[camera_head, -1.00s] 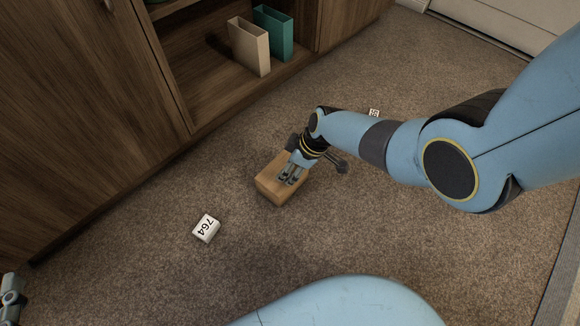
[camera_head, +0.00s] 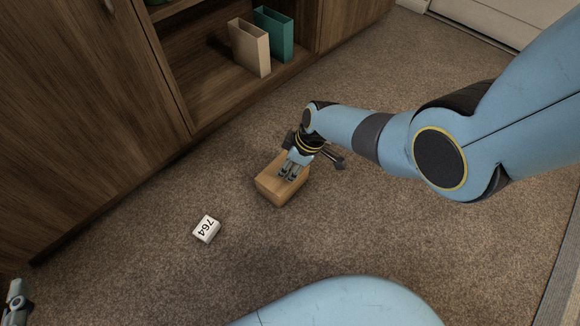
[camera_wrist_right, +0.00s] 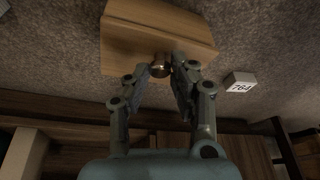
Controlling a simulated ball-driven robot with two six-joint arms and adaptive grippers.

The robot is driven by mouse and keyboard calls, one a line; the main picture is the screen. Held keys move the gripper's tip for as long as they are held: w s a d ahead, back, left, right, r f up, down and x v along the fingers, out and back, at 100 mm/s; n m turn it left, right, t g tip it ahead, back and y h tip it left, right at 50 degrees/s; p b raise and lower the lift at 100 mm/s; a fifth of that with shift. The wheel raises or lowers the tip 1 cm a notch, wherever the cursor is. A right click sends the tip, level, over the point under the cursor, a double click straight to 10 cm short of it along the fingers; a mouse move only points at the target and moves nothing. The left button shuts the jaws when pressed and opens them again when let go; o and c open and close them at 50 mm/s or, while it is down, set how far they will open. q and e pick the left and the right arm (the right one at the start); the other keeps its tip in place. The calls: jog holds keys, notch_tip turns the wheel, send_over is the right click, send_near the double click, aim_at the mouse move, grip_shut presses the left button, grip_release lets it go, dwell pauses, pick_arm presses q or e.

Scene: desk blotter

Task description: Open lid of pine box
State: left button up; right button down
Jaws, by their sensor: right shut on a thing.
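The pine box (camera_head: 278,192) sits on the carpet in the middle of the head view. The lid looks closed, with no gap that I can make out. A piece of my left arm or gripper (camera_head: 17,298) shows at the lower left edge; its jaws cannot be made out.
A white block marked 764 (camera_head: 206,229) lies on the carpet left of the box. A wooden cabinet (camera_head: 90,120) stands at the upper left, with a beige holder (camera_head: 249,46) and a teal holder (camera_head: 273,33) on its open shelf.

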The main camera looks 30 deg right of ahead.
aim_at(281, 158)
jog(key=shift+w+a+r+g+h, duration=0.25)
jog(key=shift+w+r+g+h, duration=0.25)
jog(key=shift+g, duration=0.3)
jog(key=shift+w+a+r+g+h+b, duration=0.15)
jog(key=shift+w+r+g+h+b, duration=0.2)
jog(key=shift+g+b, duration=0.3)
jog(key=shift+w+a+r+g+b, duration=0.15)
jog(key=shift+w+g+b, duration=0.25)
jog(key=shift+g+b, duration=0.3)
jog(key=shift+w+a+r+g+h+b, duration=0.25)
jog(key=shift+w+g+h+b, duration=0.2)
jog(key=shift+g+b, duration=0.3)
pick_arm(q)
jog(key=w+d+r+m+t+h, duration=0.1)
jog(key=r+t, duration=0.4)
jog(key=r, duration=0.7)
jog(key=w+d+r+m+t+h, duration=0.2)
jog(key=r+m+t+h, duration=0.2)
jog(key=r, duration=0.9)
jog(key=shift+w+t+h, duration=0.3)
jog(key=shift+t+h, duration=0.8)
jog(key=shift+t, duration=0.1)
pick_arm(e)
jog(key=shift+r, duration=0.1)
